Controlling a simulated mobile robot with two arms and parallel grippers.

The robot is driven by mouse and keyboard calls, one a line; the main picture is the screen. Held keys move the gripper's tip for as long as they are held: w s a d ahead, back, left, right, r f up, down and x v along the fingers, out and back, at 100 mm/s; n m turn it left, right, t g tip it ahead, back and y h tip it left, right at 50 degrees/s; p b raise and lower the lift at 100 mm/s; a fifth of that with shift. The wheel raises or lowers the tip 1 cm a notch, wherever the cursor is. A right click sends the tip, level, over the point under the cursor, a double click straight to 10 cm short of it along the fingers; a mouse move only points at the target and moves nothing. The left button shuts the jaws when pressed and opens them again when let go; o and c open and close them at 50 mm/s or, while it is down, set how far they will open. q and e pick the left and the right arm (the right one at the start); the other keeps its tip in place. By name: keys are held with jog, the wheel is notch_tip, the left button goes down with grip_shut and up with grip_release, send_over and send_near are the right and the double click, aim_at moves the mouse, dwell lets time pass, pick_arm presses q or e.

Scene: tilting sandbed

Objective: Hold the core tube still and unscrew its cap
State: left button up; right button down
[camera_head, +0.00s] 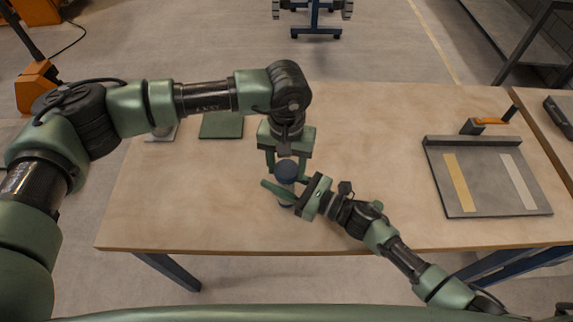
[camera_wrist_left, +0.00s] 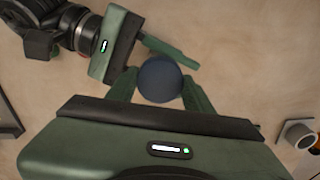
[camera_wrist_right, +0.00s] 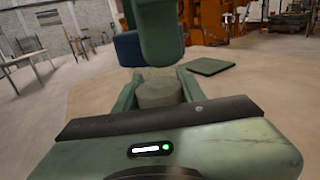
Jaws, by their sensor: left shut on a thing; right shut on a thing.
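The core tube stands upright on the table, its dark blue round cap (camera_head: 286,171) on top. My left gripper (camera_head: 285,168) comes down from above and is shut on the cap; the left wrist view shows the cap (camera_wrist_left: 160,79) between its fingers. My right gripper (camera_head: 284,193) is shut on the grey tube body from the right, just below the cap. In the right wrist view the tube (camera_wrist_right: 160,93) sits between its fingers, and a left finger partly hides the cap (camera_wrist_right: 129,49). Whether a gap separates cap and tube is hidden.
The wooden table (camera_head: 370,130) is mostly clear around the tube. A green mat (camera_head: 222,125) lies at the back left beside a small grey holder (camera_wrist_left: 298,134).

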pick_arm(q)
jog(key=n, duration=1.2)
jog(key=shift+n, duration=0.3)
jog(key=n, duration=1.2)
jog(key=shift+r, duration=0.1)
jog(key=n, duration=0.8)
jog(key=shift+n, duration=0.4)
jog(key=n, duration=0.8)
jog(key=shift+w, duration=0.1)
